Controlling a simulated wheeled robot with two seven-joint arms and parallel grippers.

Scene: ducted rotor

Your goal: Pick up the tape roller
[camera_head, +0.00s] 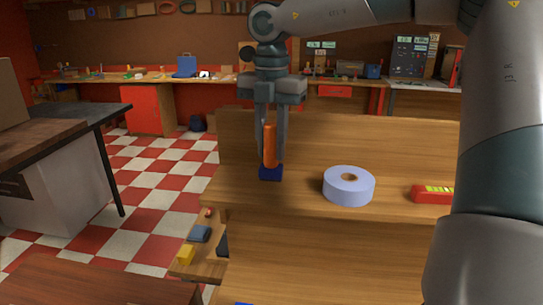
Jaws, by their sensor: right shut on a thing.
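My right gripper (268,128) points down over the left part of the wooden bench top. Its fingers are shut on an upright orange handle with a dark blue block at its lower end, apparently the tape roller (270,150). The blue block is at the bench surface; I cannot tell whether it touches it. A pale lavender roll (338,190) with a brown core lies flat on the bench to the right, apart from the gripper. My left gripper is not in view.
A lower shelf (212,265) holds small items, including a yellow block (186,254). A dark table (60,128) stands at left. Checkered floor (165,190) is open between.

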